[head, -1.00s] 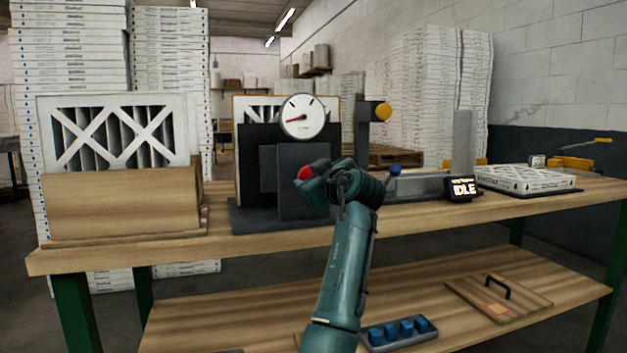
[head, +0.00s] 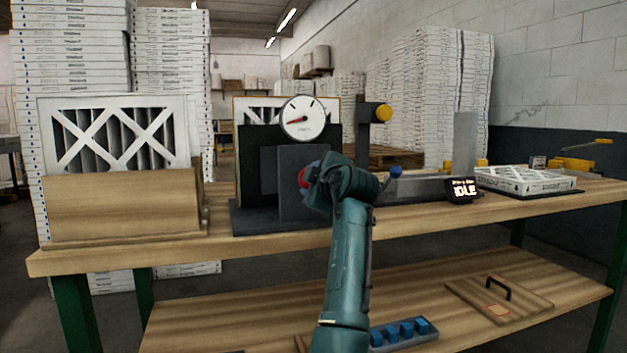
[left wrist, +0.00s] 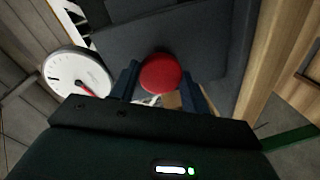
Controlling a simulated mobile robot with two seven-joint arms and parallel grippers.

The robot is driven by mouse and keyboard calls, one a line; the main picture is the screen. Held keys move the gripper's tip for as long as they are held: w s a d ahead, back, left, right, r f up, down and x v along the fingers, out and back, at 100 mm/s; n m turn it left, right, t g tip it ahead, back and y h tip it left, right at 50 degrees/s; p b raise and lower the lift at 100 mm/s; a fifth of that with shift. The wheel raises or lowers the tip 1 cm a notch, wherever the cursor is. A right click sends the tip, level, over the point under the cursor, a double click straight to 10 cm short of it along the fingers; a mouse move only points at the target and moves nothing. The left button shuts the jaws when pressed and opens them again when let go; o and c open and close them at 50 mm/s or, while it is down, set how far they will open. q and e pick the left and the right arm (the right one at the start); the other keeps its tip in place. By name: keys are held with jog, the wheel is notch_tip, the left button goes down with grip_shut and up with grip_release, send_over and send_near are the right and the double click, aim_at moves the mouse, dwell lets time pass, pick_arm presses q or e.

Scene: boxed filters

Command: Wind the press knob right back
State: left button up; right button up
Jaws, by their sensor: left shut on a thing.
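The press (head: 258,150) is a dark block on the bench with a round white gauge (head: 303,118) on top. The gauge's red needle points left and slightly down. The red press knob (head: 302,178) is on the press front, partly hidden by my left gripper (head: 312,182) in the head view. In the left wrist view the round red knob (left wrist: 161,73) sits between the two fingers of my left gripper (left wrist: 161,84), which is shut on it. The gauge (left wrist: 78,72) shows at left there. My right gripper is not in view.
A boxed filter (head: 120,135) stands behind a wooden block (head: 122,203) at left. Another filter (head: 527,180) lies flat at right. The lower shelf holds a tray of blue pieces (head: 405,332) and a handled board (head: 499,297).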

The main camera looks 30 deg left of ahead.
pick_arm(q)
jog(key=shift+a+f, duration=0.1)
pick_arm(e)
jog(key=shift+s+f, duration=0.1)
pick_arm(q)
jog(key=o, duration=1)
jog(key=p+v, duration=0.1)
jog(key=v, duration=1.2)
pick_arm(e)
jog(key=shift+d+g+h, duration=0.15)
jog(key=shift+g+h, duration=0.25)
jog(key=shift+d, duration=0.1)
